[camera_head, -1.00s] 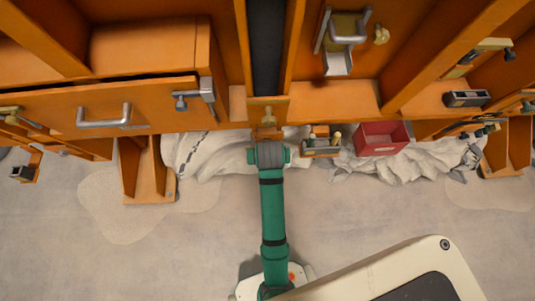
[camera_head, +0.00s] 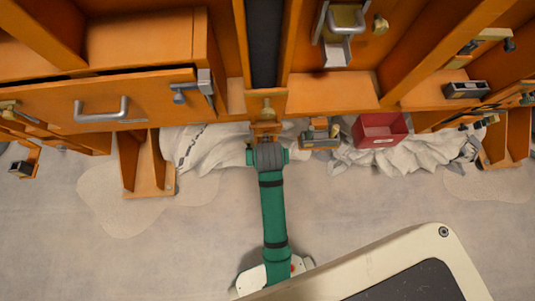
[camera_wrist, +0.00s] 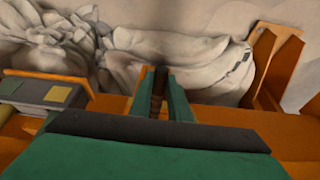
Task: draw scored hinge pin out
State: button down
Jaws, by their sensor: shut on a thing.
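A dark brown, ringed hinge pin (camera_wrist: 157,88) stands between the two green fingers of my gripper (camera_wrist: 158,105) in the wrist view. My gripper is shut on it. Its lower part is hidden by the dark bar across my gripper. In the head view my gripper (camera_head: 267,146) is just below an orange bracket (camera_head: 265,129) at the foot of the dark central post; the pin cannot be made out there. I cannot tell how much of the pin is still in its hinge.
A small tool tray (camera_head: 320,139) and a red bin (camera_head: 380,130) stand right of my gripper. Crumpled pale cloth (camera_head: 205,148) lies behind. An orange drawer with a metal handle (camera_head: 101,110) is at the left.

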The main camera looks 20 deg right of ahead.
jog(key=shift+s+a+f, duration=0.1)
jog(key=shift+s+a, duration=0.05)
jog(key=shift+s, duration=0.5)
jog(key=shift+s+a+f, duration=0.1)
jog(key=shift+s+a, duration=0.05)
jog(key=shift+s, duration=0.45)
jog(key=shift+s+a+f, duration=0.15)
jog(key=shift+s+a, duration=0.05)
jog(key=shift+s, duration=0.55)
jog(key=shift+s+a+f, duration=0.1)
jog(key=shift+s+a, duration=0.05)
jog(key=shift+s, duration=0.55)
